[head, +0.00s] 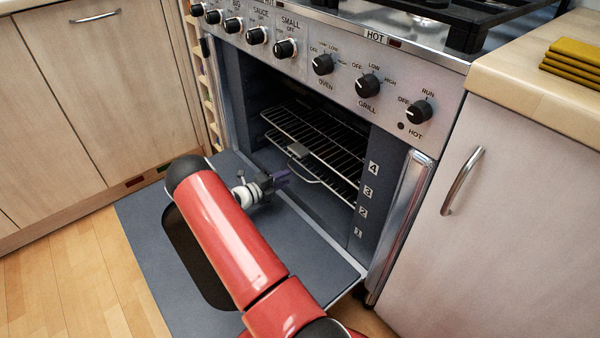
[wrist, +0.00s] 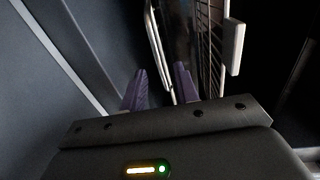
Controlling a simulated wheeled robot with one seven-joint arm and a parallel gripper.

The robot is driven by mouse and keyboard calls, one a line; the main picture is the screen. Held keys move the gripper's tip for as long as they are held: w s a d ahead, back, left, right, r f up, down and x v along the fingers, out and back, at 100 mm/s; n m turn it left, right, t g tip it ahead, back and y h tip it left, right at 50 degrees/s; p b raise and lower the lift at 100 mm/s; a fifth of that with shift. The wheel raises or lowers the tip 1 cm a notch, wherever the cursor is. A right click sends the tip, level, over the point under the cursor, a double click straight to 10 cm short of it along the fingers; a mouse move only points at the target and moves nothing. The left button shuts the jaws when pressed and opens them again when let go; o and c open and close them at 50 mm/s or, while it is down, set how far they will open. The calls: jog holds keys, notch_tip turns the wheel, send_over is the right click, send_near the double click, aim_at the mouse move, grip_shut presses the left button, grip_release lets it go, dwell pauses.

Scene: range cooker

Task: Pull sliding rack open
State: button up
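The sliding rack is a dark wire rack (head: 335,178) inside the open oven, with a thin pale handle loop (head: 304,173) at its front edge. In the wrist view, the rack wires (wrist: 209,40) and the handle loop (wrist: 154,45) lie ahead of the fingers. My gripper (head: 282,177) is in front of the oven opening, above the lowered door, close to the loop. In the wrist view, its two purple fingers (wrist: 160,76) are apart. The loop's near end appears in line with the gap between them; I cannot tell whether they surround it or touch it.
The oven door (head: 300,252) is folded down below my arm. Another wire rack (head: 318,132) sits higher in the oven. The side wall (head: 362,190) bounds the opening at right. Cabinets flank the cooker.

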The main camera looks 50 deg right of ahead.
jog(key=d, duration=0.5)
jog(key=d+f, duration=0.1)
jog(key=d, duration=0.2)
jog(key=shift+s, duration=0.4)
jog(key=shift+a, duration=0.1)
jog(key=shift+f, duration=0.1)
grip_shut()
